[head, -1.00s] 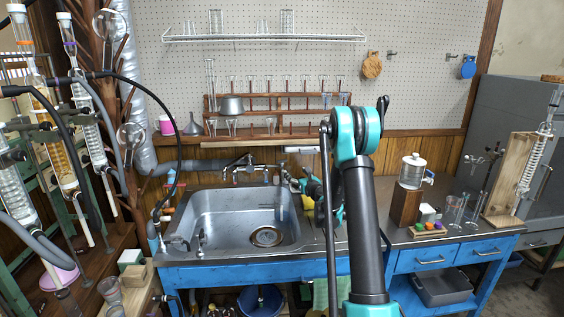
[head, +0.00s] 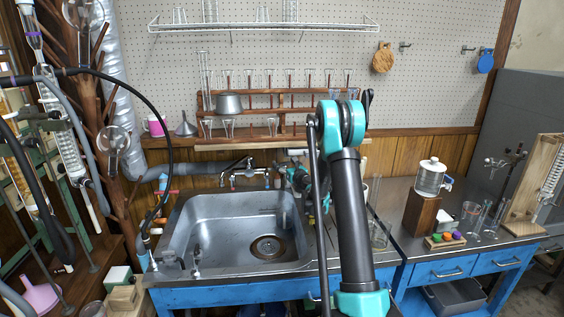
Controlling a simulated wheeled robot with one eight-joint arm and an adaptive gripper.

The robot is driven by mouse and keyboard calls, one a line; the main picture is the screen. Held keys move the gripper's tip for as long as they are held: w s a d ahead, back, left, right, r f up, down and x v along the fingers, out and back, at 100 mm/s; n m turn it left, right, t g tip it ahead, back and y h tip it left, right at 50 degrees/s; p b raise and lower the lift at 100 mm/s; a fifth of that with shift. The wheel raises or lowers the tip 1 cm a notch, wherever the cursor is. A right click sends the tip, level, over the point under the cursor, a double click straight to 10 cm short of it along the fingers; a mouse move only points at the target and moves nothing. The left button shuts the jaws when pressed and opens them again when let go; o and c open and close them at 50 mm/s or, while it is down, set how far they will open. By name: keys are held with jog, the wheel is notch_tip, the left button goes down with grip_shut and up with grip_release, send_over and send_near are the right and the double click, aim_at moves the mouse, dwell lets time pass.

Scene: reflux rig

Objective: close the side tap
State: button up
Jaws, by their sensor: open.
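A metal wall faucet (head: 245,177) stands behind the steel sink (head: 205,201), near its back edge. A tap with orange-red handles (head: 160,193) is on the pipework at the sink's left side. A small metal tap (head: 196,262) stands on the sink's front left rim. I cannot tell which of these is the side tap, or whether it is open. My gripper (head: 290,172) is small and partly hidden behind my arm, just right of the wall faucet. It is open; I see nothing held in it. I cannot tell whether it touches the faucet.
A glass rig with black hoses (head: 105,72) crowds the left side. A wooden rack (head: 290,103) of glassware is on the wall behind. The sink basin is empty.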

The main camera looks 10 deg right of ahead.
jog(key=shift+w, duration=0.15)
jog(key=c, duration=1.2)
jog(key=shift+a+m+t+h, duration=0.2)
jog(key=shift+m+t+h, duration=0.1)
jog(key=shift+m+h, duration=0.8)
jog(key=shift+d+m+h, duration=0.15)
jog(key=shift+m+h, duration=0.55)
jog(key=shift+h, duration=1)
jog(key=o, duration=1.2)
